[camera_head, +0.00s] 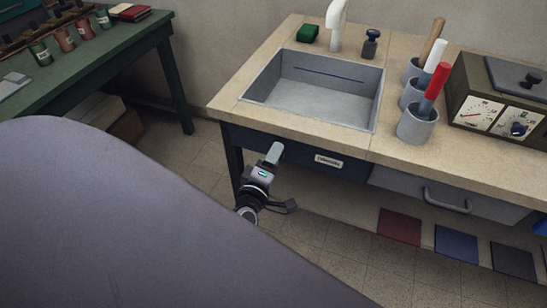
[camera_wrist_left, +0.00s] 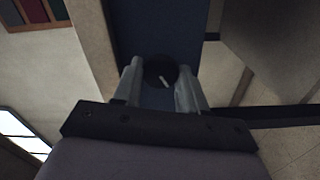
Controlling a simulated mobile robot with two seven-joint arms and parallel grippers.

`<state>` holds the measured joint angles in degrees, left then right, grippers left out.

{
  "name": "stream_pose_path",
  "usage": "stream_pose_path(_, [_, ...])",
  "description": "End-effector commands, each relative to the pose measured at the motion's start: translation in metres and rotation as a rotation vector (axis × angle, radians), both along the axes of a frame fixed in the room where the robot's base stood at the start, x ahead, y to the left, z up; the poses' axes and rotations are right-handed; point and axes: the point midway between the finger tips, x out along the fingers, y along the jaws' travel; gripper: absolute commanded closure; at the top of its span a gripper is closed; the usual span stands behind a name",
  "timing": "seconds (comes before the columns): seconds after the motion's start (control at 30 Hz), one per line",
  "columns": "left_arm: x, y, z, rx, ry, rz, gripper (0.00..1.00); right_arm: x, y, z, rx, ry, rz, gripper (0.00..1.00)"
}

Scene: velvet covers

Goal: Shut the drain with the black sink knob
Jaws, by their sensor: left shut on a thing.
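The black sink knob (camera_wrist_left: 160,70) is round with a white mark, and shows in the left wrist view against a dark blue panel. My left gripper (camera_wrist_left: 160,92) has its two grey fingers on either side of the knob and is shut on it. In the head view my left gripper (camera_head: 274,153) is at the dark front panel under the sink and hides the knob. The grey sink (camera_head: 318,100) is set in the counter and looks empty, with a dark blue line on its back wall. I cannot make out a drain opening. My right gripper is not in view.
The beige counter (camera_head: 300,118) carries a white tap (camera_head: 336,25), a green block (camera_head: 307,33), a dark bottle (camera_head: 371,43), grey cups with handled tools and a dialled box (camera_head: 500,100). A grey drawer (camera_head: 445,195) is right of the labelled panel. A green table (camera_head: 90,70) stands left.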

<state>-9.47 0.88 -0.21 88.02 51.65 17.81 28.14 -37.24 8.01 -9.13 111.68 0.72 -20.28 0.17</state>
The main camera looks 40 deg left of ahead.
Motion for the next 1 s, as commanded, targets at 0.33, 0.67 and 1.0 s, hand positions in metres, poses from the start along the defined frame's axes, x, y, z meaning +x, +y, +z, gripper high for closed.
stream_pose_path(0.33, [-0.0005, -0.0005, -0.001, -0.038, -0.007, -0.002, 0.89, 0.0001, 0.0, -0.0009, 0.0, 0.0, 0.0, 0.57])
stream_pose_path(0.67, [-0.0005, -0.0006, -0.001, -0.038, -0.007, -0.002, 0.39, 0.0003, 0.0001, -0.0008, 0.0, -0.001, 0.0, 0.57])
stream_pose_path(1.0, [-0.0014, -0.0006, -0.0007, -0.036, -0.008, -0.001, 0.33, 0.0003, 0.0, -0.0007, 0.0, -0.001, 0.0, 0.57])
